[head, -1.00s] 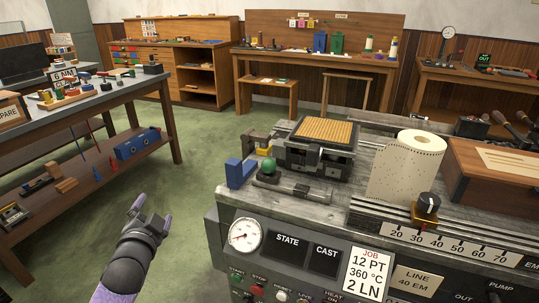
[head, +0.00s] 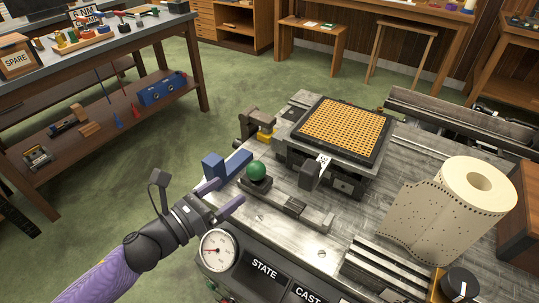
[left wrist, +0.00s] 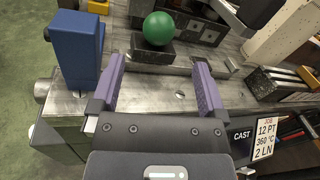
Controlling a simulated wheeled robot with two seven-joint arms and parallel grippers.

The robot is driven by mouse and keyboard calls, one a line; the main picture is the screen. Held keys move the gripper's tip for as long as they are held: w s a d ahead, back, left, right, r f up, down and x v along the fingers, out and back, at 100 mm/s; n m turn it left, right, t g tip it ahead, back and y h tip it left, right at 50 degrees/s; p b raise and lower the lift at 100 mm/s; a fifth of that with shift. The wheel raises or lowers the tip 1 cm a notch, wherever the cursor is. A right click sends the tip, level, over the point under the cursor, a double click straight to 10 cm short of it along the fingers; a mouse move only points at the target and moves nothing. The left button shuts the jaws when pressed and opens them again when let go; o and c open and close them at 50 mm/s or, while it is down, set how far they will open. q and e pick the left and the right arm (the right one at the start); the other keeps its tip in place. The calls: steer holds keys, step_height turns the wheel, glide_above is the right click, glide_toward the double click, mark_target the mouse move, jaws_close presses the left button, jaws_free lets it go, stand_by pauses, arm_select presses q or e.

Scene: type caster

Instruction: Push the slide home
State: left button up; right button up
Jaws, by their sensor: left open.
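The slide (head: 290,207) is a dark metal bar lying along the front of the machine's top plate. A green ball knob (head: 257,171) stands on a dark block at its left end; it also shows in the left wrist view (left wrist: 159,28). My left gripper (head: 229,192) is open and empty, just short of the knob. In the left wrist view the knob is ahead of the fingers (left wrist: 158,75), between their lines, and apart from them. A blue block (head: 222,166) stands close to the left finger. My right gripper is not in view.
An orange grid in a dark frame (head: 342,131) sits behind the slide. A paper roll (head: 447,215) stands at the right. A gauge (head: 217,250) is on the machine's front. A workbench (head: 150,30) is at the far left, with open green floor between.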

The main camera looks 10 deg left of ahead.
mark_target(248, 176)
arm_select(q)
steer(key=x, duration=0.7)
steer(key=shift+w+d+b, duration=0.15)
steer(key=shift+w+b, duration=0.1)
steer(key=shift+b, duration=0.1)
steer(key=shift+w+d, duration=0.3)
steer(key=shift+w, duration=0.2)
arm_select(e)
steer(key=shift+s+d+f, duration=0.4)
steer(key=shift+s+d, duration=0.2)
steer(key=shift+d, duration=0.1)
arm_select(q)
steer(key=shift+c, duration=0.2)
steer(key=c, duration=0.5)
jaws_close()
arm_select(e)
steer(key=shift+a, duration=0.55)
